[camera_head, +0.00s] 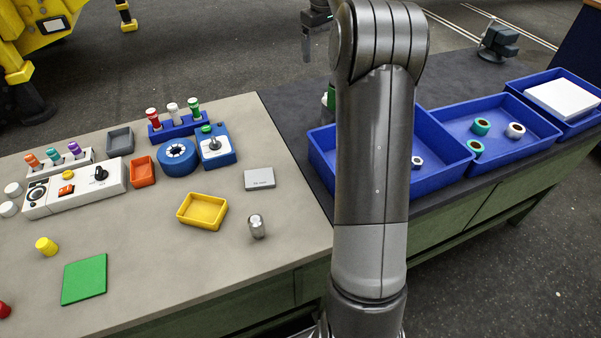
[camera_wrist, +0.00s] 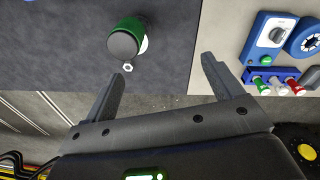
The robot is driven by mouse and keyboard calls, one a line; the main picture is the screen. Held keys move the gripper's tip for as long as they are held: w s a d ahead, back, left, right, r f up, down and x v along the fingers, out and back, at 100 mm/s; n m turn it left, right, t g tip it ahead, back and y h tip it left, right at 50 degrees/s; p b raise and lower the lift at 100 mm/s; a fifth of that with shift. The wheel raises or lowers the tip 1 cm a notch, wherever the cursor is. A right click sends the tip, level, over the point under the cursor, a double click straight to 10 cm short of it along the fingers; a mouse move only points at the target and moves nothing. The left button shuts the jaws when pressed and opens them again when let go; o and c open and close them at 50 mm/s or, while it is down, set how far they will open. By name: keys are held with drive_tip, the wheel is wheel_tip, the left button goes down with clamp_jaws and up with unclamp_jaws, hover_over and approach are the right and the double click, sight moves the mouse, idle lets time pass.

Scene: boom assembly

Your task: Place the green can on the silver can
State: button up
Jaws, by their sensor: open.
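The silver can (camera_head: 257,226) stands upright on the light table top, right of the yellow tray. A green can (camera_wrist: 130,28) with a grey end shows in the wrist view on the dark surface, beyond my fingertips. In the head view the green can (camera_head: 331,97) is mostly hidden behind my arm. My gripper (camera_wrist: 163,70) is open and empty, its fingers apart from the can. In the head view only part of it shows, beyond the table's back edge.
A small nut (camera_wrist: 128,68) and a white item lie beside the green can. Blue bins (camera_head: 430,170) stand right of my arm. A yellow tray (camera_head: 203,211), a grey block (camera_head: 259,179) and a green square (camera_head: 84,279) lie near the silver can. The table's front centre is clear.

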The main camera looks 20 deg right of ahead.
drive_tip(key=s+a+r+m+t, duration=0.1)
drive_tip(key=s+a+r, duration=0.2)
drive_tip(key=s+a, duration=0.55)
drive_tip(key=s+a+r+t, duration=0.1)
drive_tip(key=s+a+r, duration=0.2)
drive_tip(key=s+a, duration=0.5)
drive_tip(key=s+a+f+t, duration=0.1)
drive_tip(key=s+a+f, duration=0.1)
drive_tip(key=s, duration=0.5)
drive_tip(key=s+a+f+m+t, duration=0.1)
drive_tip(key=s+a+f, duration=0.1)
drive_tip(key=s+f, duration=0.2)
drive_tip(key=s+a+f, duration=0.2)
drive_tip(key=s+f, duration=0.1)
drive_tip(key=s, duration=0.7)
drive_tip(key=shift+s+f+m+t+y, duration=0.25)
drive_tip(key=shift+f+m+t+y, duration=0.05)
drive_tip(key=shift+m+t, duration=0.1)
